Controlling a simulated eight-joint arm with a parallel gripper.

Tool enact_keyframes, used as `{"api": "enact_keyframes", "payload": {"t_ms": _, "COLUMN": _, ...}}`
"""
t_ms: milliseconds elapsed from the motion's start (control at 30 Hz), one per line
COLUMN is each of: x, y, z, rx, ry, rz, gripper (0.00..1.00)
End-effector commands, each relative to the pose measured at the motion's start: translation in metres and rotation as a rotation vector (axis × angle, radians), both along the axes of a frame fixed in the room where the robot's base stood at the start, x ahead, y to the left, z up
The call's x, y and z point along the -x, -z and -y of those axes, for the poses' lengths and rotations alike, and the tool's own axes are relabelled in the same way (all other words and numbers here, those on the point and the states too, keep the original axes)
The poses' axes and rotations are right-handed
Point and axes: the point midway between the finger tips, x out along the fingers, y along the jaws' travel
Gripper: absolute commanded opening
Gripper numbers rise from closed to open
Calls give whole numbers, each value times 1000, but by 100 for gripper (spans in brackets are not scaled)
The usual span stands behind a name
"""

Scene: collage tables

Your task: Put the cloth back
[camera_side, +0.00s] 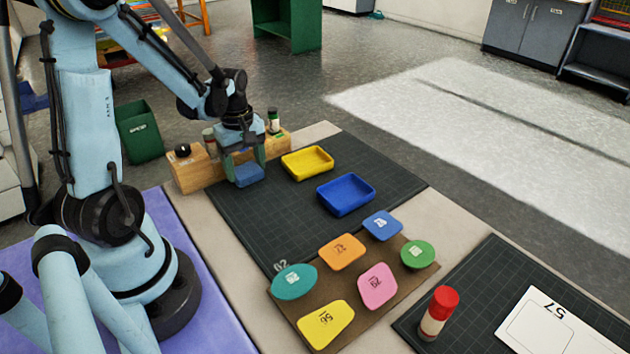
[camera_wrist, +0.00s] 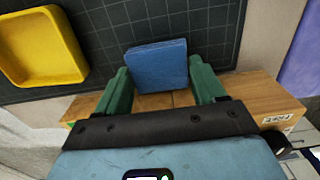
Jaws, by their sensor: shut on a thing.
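My gripper (camera_side: 246,163) is shut on a folded blue cloth (camera_side: 249,176), which hangs from the fingers at the far left edge of the dark cutting mat (camera_side: 275,222), just in front of the wooden holder (camera_side: 195,174). In the wrist view the cloth (camera_wrist: 157,66) sits between the two green fingers of my gripper (camera_wrist: 160,78), with the wooden holder (camera_wrist: 258,96) partly hidden behind my gripper. I cannot tell whether the cloth touches the mat or the holder.
A yellow tray (camera_side: 307,164) and a blue tray (camera_side: 346,195) stand on the mat right of my gripper. Several coloured numbered pieces lie on a brown board (camera_side: 378,308). A red-capped glue stick (camera_side: 438,313) stands at the front right. The holder carries bottles.

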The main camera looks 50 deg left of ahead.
Motion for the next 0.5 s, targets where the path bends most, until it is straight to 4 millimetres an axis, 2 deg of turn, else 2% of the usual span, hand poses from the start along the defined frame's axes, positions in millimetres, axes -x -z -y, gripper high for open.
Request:
{"api": "enact_keyframes", "payload": {"t_ms": 133, "x": 0, "y": 3, "z": 0, "rx": 0, "ry": 0, "rz": 0, "gripper": 40}}
{"api": "enact_keyframes", "payload": {"t_ms": 167, "x": 0, "y": 3, "z": 0, "rx": 0, "ry": 0, "rz": 0, "gripper": 71}}
{"api": "enact_keyframes", "payload": {"t_ms": 300, "x": 0, "y": 3, "z": 0, "rx": 0, "ry": 0, "rz": 0, "gripper": 92}}
{"api": "enact_keyframes", "payload": {"t_ms": 333, "x": 0, "y": 3, "z": 0, "rx": 0, "ry": 0, "rz": 0, "gripper": 95}}
{"api": "enact_keyframes", "payload": {"t_ms": 500, "x": 0, "y": 3, "z": 0, "rx": 0, "ry": 0, "rz": 0, "gripper": 95}}
